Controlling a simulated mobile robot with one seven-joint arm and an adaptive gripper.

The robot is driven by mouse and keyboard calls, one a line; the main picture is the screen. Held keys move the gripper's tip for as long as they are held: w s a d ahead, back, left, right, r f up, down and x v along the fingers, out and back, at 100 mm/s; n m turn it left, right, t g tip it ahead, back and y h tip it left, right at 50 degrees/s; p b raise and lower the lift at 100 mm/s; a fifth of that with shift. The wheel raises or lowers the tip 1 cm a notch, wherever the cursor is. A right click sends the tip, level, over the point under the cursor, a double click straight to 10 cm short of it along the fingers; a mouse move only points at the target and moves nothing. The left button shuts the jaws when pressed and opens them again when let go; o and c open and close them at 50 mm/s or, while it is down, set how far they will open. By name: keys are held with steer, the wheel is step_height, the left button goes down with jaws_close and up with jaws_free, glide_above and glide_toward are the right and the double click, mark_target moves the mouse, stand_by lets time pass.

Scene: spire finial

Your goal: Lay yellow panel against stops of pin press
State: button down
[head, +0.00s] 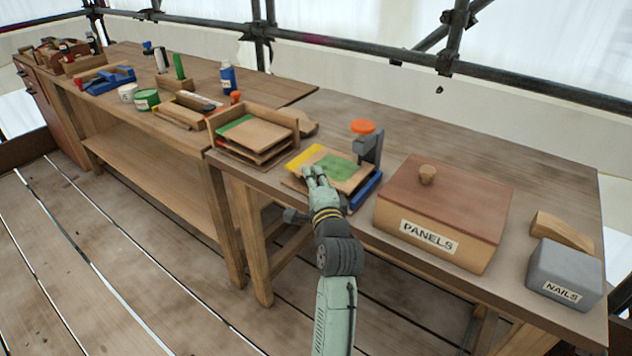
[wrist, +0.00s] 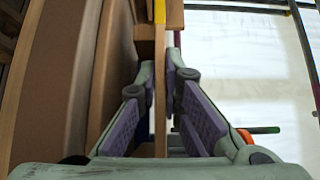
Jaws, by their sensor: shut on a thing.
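The yellow panel (head: 305,156) is a thin wooden board with a yellow strip and a green patch. It lies roughly flat at the pin press, whose blue base (head: 367,188), grey post (head: 368,150) and orange knob (head: 363,126) show at its right. My gripper (head: 315,176) is shut on the panel's near edge. In the wrist view my gripper (wrist: 162,80) pinches the thin edge of the panel (wrist: 160,115), with a yellow bit above. The stops are hidden, and I cannot tell whether the panel touches them.
A wooden rack (head: 262,135) of stacked panels stands left of the press. The lidded PANELS box (head: 440,210) is close at the right, with the grey NAILS box (head: 566,270) beyond. A second bench at the left holds paint pots and tools.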

steer(key=shift+f, duration=0.1)
steer(key=shift+s+r, duration=0.1)
steer(key=shift+r, duration=0.1)
steer(key=shift+f, duration=0.7)
steer(key=c, duration=1.8)
jaws_free()
steer(key=shift+o, duration=0.2)
